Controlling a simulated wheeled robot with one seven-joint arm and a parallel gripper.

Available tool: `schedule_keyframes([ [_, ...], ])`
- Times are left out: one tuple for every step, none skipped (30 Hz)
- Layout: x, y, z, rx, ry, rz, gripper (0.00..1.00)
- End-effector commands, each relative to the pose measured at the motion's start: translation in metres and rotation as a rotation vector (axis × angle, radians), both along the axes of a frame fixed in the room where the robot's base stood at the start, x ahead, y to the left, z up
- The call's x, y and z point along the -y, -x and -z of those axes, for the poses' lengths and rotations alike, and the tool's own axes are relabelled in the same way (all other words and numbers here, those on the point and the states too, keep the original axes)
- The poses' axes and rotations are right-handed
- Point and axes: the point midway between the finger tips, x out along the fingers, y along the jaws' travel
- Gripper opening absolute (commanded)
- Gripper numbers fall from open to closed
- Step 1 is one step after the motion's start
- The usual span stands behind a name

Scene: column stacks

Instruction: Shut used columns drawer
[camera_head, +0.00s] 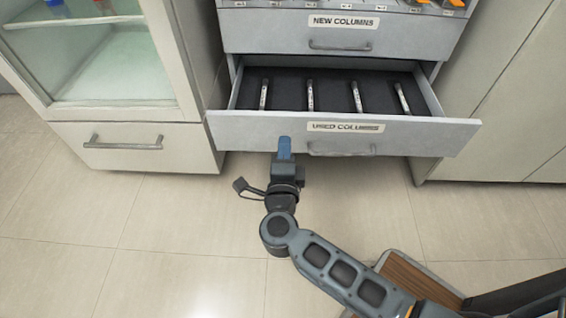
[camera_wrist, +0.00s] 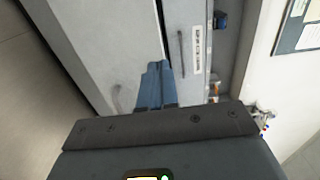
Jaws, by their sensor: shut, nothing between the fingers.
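The used columns drawer (camera_head: 240,130) is pulled open in the head view, with its label on the grey front and a bar handle (camera_head: 342,151) below the label. Several slim columns (camera_head: 310,96) lie apart on its dark lining. My gripper (camera_head: 285,143) has its blue fingers shut and empty, at the drawer front just left of the handle. I cannot tell whether the fingertips touch the front. In the wrist view the shut blue fingers (camera_wrist: 157,70) point toward a grey front with a handle and a label.
Above is the new columns drawer (camera_head: 270,30), with its handle and items on top. A glass-fronted cabinet (camera_head: 135,135) with a lower drawer stands left. A plain cabinet (camera_head: 500,110) stands right. The tiled floor (camera_head: 150,240) in front is clear at left.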

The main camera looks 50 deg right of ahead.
Motion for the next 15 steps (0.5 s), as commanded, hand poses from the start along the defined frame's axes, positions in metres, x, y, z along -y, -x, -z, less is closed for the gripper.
schedule_keyframes([
  [0.009,-0.007,0.002,0.003,0.0,0.001,0.0],
  [0.013,-0.01,0.002,0.003,0.001,0.002,0.0],
  [0.019,-0.015,0.002,0.003,0.001,0.002,0.0],
  [0.023,-0.018,0.002,0.003,0.0,0.002,0.0],
  [0.028,-0.021,0.002,0.003,0.0,0.002,0.0],
  [0.032,-0.025,0.002,0.003,0.001,0.001,0.0],
  [0.036,-0.028,0.002,0.003,0.002,0.001,0.0],
  [0.039,-0.03,0.002,0.002,0.001,0.001,0.0],
  [0.042,-0.033,0.002,0.001,0.0,0.0,0.0],
  [0.045,-0.035,0.002,0.001,0.0,0.0,0.0],
  [0.047,-0.037,0.001,0.002,0.001,0.0,0.0],
  [0.049,-0.038,0.001,0.001,0.002,0.0,0.0],
  [0.051,-0.04,0.001,0.001,0.002,0.0,0.0],
  [0.052,-0.041,0.001,0.0,0.001,0.0,0.0],
  [0.053,-0.041,0.001,0.0,0.001,-0.001,0.0],
])
